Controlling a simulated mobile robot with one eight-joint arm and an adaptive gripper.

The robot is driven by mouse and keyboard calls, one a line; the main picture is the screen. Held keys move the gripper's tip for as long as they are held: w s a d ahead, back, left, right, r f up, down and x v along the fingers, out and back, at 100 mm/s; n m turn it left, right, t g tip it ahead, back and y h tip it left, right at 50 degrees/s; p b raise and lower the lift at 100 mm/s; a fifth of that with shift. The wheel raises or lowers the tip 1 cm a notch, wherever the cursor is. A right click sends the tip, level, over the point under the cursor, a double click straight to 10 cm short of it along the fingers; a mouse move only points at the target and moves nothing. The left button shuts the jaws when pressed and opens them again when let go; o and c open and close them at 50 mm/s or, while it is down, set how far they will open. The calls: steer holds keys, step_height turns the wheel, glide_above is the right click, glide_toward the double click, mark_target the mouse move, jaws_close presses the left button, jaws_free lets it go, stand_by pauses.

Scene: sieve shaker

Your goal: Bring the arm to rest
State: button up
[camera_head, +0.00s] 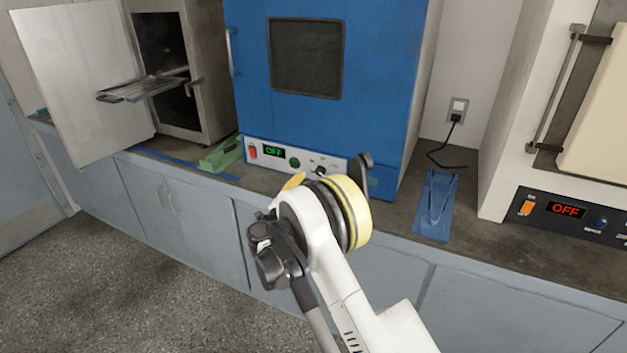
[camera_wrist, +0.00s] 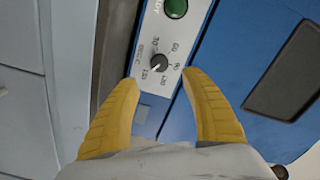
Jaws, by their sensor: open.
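My gripper (camera_wrist: 159,78) shows two yellow fingers in the wrist view, spread apart with nothing between them. Past the fingertips is a black timer knob (camera_wrist: 159,63) on the light control panel of the blue oven. A green button (camera_wrist: 176,8) sits above it in that view. In the head view, my arm reaches up from the bottom right, and a yellow finger (camera_head: 294,181) shows just in front of the blue oven (camera_head: 240,70). The panel there reads OFF. Whether the fingertips touch the panel cannot be told; the rest of the gripper is hidden behind my wrist.
At the left, a grey oven (camera_head: 205,60) stands with its door (camera_head: 85,75) open and a wire rack (camera_head: 145,88) pulled out. A green object (camera_head: 222,155) and a blue stand (camera_head: 435,205) lie on the counter. A white oven (camera_head: 510,110) reading OFF is at the right.

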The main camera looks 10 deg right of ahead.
steer(key=shift+v, duration=1.1)
